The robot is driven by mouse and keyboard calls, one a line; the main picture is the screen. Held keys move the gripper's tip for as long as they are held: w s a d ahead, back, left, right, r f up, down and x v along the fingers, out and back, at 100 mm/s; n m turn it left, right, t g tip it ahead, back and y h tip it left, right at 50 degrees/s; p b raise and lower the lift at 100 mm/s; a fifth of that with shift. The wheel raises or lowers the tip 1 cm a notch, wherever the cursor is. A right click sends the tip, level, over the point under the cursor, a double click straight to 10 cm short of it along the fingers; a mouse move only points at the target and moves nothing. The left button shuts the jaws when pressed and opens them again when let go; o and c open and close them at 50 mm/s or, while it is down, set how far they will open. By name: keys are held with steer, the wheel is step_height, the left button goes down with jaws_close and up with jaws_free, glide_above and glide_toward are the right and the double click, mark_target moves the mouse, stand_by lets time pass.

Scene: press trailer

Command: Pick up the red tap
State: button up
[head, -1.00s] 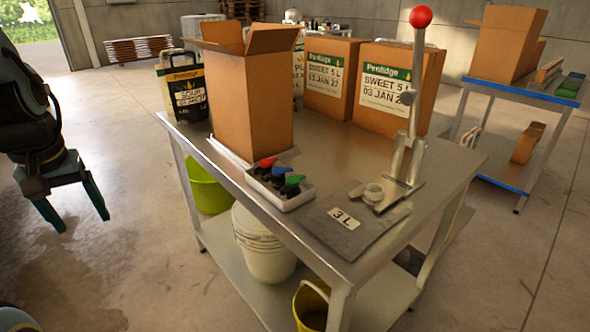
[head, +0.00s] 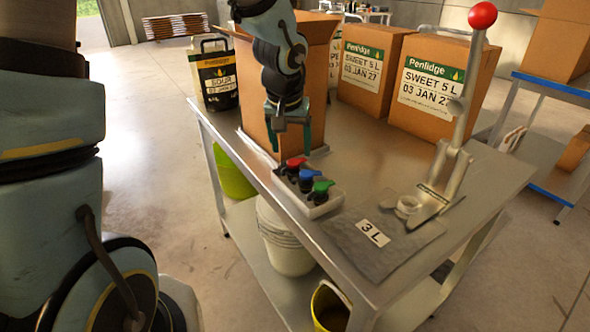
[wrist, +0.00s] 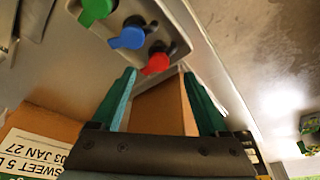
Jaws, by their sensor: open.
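The red tap (head: 295,163) sits at the far end of a small grey tray (head: 322,207) on the metal table. A blue tap (head: 308,174) and a green tap (head: 321,187) sit beside it in the same tray. My gripper (head: 289,145) is open and empty, pointing down just behind and above the red tap, in front of the open cardboard box. In the wrist view the red tap (wrist: 156,63) lies just beyond the fingertips, near the middle, not between them.
A tall open cardboard box (head: 320,70) stands close behind my gripper. A lever press (head: 455,150) with a red knob and a dark mat (head: 375,262) labelled 3 L lie to the right. Two Penlidge boxes (head: 437,85) stand at the back.

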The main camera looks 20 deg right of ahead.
mark_target(294, 162)
steer(key=x, duration=0.4)
steer(key=shift+s+d+f, duration=0.1)
steer(key=shift+s+d, duration=0.05)
steer(key=shift+w+f, duration=0.2)
steer(key=shift+f, duration=0.35)
steer(key=shift+c, duration=0.4)
jaws_close()
